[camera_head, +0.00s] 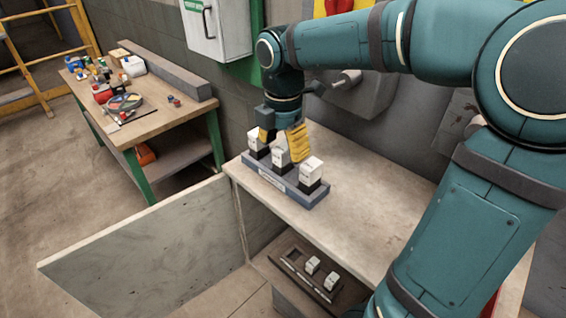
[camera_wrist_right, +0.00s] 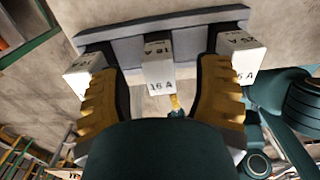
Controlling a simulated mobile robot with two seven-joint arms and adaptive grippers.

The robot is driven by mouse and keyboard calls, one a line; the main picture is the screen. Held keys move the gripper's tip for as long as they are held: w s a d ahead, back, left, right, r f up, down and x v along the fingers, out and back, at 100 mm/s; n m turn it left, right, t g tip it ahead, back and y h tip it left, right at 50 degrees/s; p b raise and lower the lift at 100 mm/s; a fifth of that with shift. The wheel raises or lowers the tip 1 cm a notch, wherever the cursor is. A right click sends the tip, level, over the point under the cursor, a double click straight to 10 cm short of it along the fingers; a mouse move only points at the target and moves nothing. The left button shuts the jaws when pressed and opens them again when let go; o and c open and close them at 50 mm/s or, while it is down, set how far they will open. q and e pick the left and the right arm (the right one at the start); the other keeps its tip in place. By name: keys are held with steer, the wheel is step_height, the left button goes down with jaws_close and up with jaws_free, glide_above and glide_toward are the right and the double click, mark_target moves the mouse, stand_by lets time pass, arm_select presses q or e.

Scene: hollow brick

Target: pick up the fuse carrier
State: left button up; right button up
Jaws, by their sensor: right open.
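Three white fuse carriers with dark lower parts stand in a row on a grey fuse base (camera_head: 262,178) on the bench top. The middle fuse carrier (camera_head: 280,158) also shows in the wrist view (camera_wrist_right: 159,72), marked 16 A. My right gripper (camera_head: 282,138) is open, its yellow ribbed fingers on either side of the middle carrier; I cannot tell whether they touch it. The wrist view shows the left carrier (camera_wrist_right: 84,70) and right carrier (camera_wrist_right: 243,58) outside the fingers. My left gripper is not in view.
An open grey door panel (camera_head: 140,240) juts out left of the bench (camera_head: 365,200). Below, a dark tray (camera_head: 290,268) holds two white blocks. A wooden workbench (camera_head: 165,120) with tools stands at the back left. The bench top right of the base is clear.

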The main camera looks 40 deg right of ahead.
mark_target(283, 147)
steer(key=shift+f, duration=0.75)
jaws_close()
step_height(283, 147, up, 10)
steer(key=shift+p, duration=1.1)
steer(key=shift+s, duration=0.1)
